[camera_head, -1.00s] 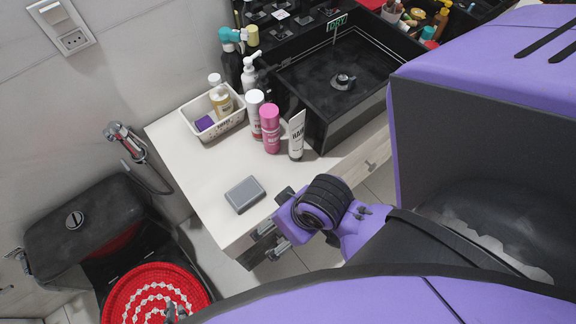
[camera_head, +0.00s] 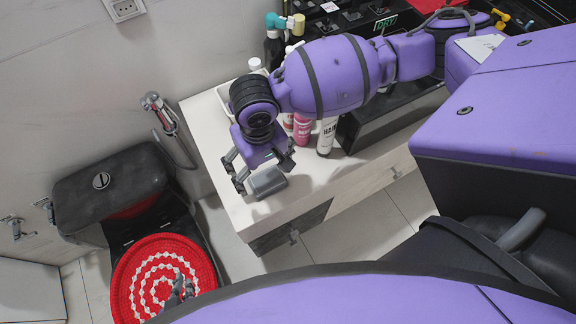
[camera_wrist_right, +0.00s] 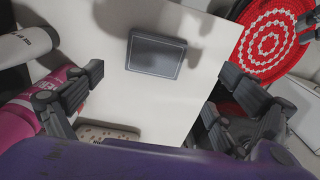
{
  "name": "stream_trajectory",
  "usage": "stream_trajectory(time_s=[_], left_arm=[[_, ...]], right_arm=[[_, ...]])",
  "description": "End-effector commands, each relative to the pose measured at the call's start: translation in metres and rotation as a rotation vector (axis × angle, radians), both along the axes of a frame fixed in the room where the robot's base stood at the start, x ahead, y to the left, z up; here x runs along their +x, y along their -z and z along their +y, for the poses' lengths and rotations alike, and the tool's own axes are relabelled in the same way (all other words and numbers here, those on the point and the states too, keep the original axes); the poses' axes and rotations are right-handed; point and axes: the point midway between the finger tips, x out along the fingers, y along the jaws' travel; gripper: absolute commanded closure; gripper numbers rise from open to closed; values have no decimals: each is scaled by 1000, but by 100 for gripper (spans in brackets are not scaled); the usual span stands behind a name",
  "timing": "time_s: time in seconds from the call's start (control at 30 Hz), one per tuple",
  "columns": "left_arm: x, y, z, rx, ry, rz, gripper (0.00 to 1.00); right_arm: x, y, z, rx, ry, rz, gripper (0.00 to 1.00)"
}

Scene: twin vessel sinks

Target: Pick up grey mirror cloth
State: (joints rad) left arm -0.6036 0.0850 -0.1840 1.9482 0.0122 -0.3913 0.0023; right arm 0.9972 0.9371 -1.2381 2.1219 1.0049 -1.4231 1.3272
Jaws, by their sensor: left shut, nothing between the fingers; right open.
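The grey mirror cloth (camera_head: 268,182) is a flat, folded-looking grey block lying on the white counter near its front left end. In the right wrist view the cloth (camera_wrist_right: 155,56) lies ahead of the open fingers, within the gap between them. My right gripper (camera_head: 263,176) is open over the cloth and partly hides it in the head view; its fingers also frame the right wrist view (camera_wrist_right: 161,72). No contact with the cloth is visible. My left gripper (camera_head: 180,290) is low at the bottom left, in front of the red cover, shut and empty.
A pink can (camera_head: 302,130) and a white tube (camera_head: 327,136) stand close behind the cloth. A white basket (camera_head: 222,97) is partly hidden by my right arm. The black sink (camera_head: 390,118) is to the right. The red round cover (camera_head: 150,250) sits below the counter's left side.

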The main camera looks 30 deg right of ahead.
Motion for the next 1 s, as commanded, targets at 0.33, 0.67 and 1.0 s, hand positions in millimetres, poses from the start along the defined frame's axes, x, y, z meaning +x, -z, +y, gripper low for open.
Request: stream_trajectory(time_s=[0.33, 0.67, 1.0], left_arm=[[3, 3, -2, -3, 0, -2, 100], [0, 6, 2, 7, 6, 3, 100], [-3, 6, 5, 11, 6, 6, 100]], right_arm=[[5, 29, -6, -17, 23, -1, 5], [3, 71, -4, -15, 21, -5, 5], [4, 73, -4, -15, 20, -8, 14]])
